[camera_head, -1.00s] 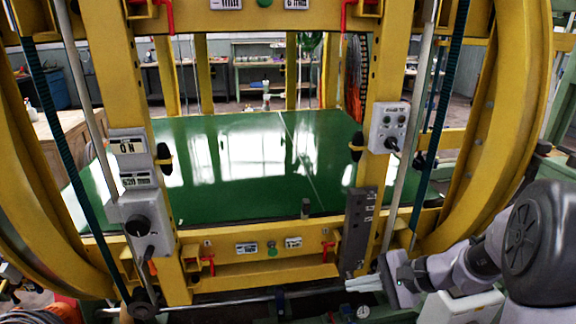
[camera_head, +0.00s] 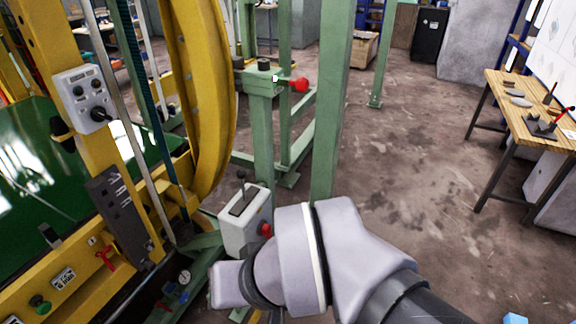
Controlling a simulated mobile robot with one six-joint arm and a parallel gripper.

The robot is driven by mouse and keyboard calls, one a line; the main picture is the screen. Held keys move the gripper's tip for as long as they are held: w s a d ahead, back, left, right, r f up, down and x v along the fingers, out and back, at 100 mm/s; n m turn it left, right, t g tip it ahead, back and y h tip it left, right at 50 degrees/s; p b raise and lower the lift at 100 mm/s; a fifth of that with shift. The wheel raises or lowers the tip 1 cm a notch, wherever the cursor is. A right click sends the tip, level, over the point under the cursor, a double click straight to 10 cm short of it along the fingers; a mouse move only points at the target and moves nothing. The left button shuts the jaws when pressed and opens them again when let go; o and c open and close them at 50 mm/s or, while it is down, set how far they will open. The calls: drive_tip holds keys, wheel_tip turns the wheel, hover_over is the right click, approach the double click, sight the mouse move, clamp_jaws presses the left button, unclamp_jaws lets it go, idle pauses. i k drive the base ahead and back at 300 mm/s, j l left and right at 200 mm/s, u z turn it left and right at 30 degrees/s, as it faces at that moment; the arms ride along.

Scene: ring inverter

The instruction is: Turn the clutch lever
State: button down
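No part is labelled as the clutch lever, so I cannot tell for certain which it is. A lever with a red ball knob (camera_head: 300,84) sticks out to the right from the top of a green post (camera_head: 262,84). A white box (camera_head: 245,222) lower down carries an upright black-knobbed lever (camera_head: 241,180) and a red knob (camera_head: 265,230) on its side. My grey arm (camera_head: 290,262) rises from the bottom of the view, just right of and below the white box. My gripper's fingers do not show.
The yellow ring frame (camera_head: 200,80) with its green bed (camera_head: 30,160) fills the left. A control box (camera_head: 85,97) with a black handle hangs on it. A green column (camera_head: 333,100) stands behind my arm. A wooden bench (camera_head: 515,105) is at the right; open floor (camera_head: 420,180) lies between.

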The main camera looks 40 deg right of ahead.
sight(241, 174)
drive_tip(key=z, duration=0.5)
drive_tip(key=i+l+u, duration=0.1)
drive_tip(key=l, duration=0.25)
drive_tip(key=i+l+u, duration=0.1)
drive_tip(key=l, duration=0.25)
drive_tip(key=i+l+u, duration=0.1)
drive_tip(key=i+l, duration=0.3)
drive_tip(key=l, duration=0.3)
drive_tip(key=u, duration=0.05)
